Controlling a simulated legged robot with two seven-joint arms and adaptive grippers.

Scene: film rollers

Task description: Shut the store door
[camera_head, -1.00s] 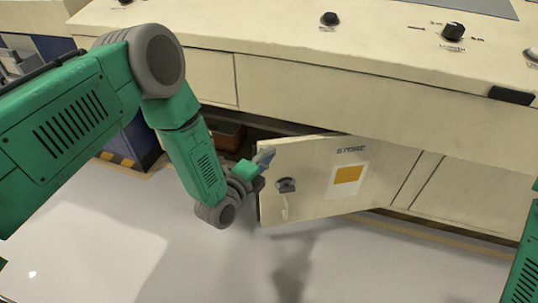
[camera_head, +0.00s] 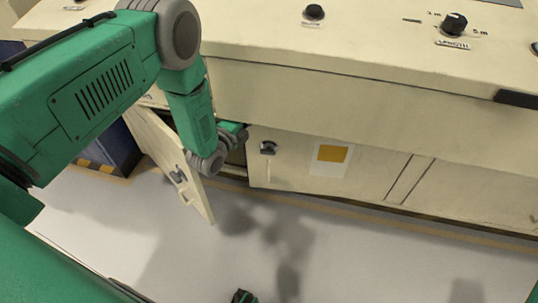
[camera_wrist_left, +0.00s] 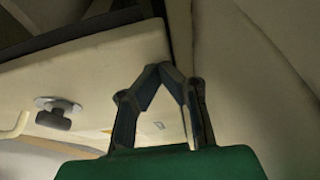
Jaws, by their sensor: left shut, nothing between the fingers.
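The store door (camera_head: 300,168) is a cream panel with a dark handle (camera_head: 268,148) and a yellow label (camera_head: 332,153). In the head view it stands nearly flush with the cabinet front; a dark gap shows at its left edge. My left gripper (camera_head: 240,131) is at that left edge, mostly hidden by my wrist. In the left wrist view my left gripper (camera_wrist_left: 159,70) is shut and empty, its tips meeting in front of the door panel (camera_wrist_left: 115,75). Contact cannot be told. The door handle also shows there (camera_wrist_left: 58,112).
Another cream door (camera_head: 157,148) stands open outward at the left of the opening, beside my left wrist. The cream control top (camera_head: 390,50) with knobs overhangs the doors. The grey floor (camera_head: 340,235) in front is clear.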

